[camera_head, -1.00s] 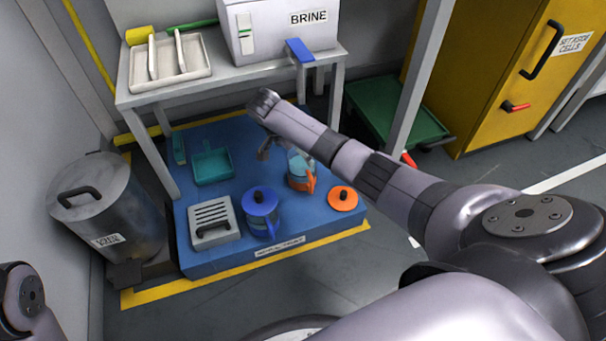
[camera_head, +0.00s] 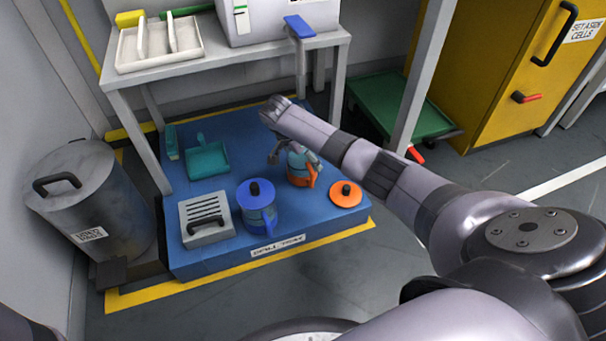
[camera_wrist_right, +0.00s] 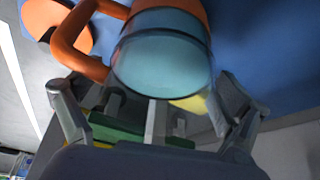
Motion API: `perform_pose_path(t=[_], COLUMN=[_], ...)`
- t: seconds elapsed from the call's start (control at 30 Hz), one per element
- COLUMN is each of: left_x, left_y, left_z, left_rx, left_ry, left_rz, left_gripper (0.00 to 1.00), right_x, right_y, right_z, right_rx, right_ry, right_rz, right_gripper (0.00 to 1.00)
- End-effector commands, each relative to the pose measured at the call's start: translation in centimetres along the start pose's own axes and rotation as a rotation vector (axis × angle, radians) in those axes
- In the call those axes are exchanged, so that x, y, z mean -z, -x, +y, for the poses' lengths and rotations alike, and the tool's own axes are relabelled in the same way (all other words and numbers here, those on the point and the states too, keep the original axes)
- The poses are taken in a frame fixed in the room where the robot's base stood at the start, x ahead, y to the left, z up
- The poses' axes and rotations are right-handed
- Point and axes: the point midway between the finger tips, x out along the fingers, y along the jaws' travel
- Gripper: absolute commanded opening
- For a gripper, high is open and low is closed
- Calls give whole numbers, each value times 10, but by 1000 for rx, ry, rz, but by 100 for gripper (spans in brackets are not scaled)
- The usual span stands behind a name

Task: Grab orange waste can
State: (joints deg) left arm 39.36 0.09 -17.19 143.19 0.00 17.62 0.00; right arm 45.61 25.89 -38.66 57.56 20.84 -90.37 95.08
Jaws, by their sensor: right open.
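The orange waste can (camera_head: 302,172) stands on the blue spill tray. It has an orange handle and base and a clear, bluish body; its upper part is partly hidden by my right gripper in the head view. My right gripper (camera_head: 285,150) is at the can's upper left side, open. In the right wrist view the can (camera_wrist_right: 165,65) lies just ahead, between and beyond the open fingers of the gripper (camera_wrist_right: 155,105), with its orange handle toward the left finger. Whether a finger touches it I cannot tell. My left gripper is not in view.
On the blue tray (camera_head: 190,262) are an orange lid (camera_head: 345,194), a blue can (camera_head: 258,212), a grey slotted box (camera_head: 206,219) and a teal dustpan (camera_head: 207,160). A metal bin (camera_head: 95,205) stands left. The brine table (camera_head: 215,54) stands behind.

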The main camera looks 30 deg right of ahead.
Motion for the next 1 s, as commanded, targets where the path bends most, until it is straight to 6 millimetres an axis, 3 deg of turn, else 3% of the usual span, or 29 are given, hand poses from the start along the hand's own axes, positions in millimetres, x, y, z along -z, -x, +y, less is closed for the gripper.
perform_pose_path(t=[0.1, 0.43, 1.0], left_x=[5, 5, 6], left_y=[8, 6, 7], left_z=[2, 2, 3], left_rx=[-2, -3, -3], left_ry=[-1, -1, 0], left_rz=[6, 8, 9], left_gripper=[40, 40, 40], right_x=[-1, 0, 0], right_y=[-12, -12, -13], right_z=[0, 0, 1], right_rx=[0, 0, -1], right_ry=[0, 0, 0], right_rz=[2, 1, 1], right_gripper=[94, 93, 55])
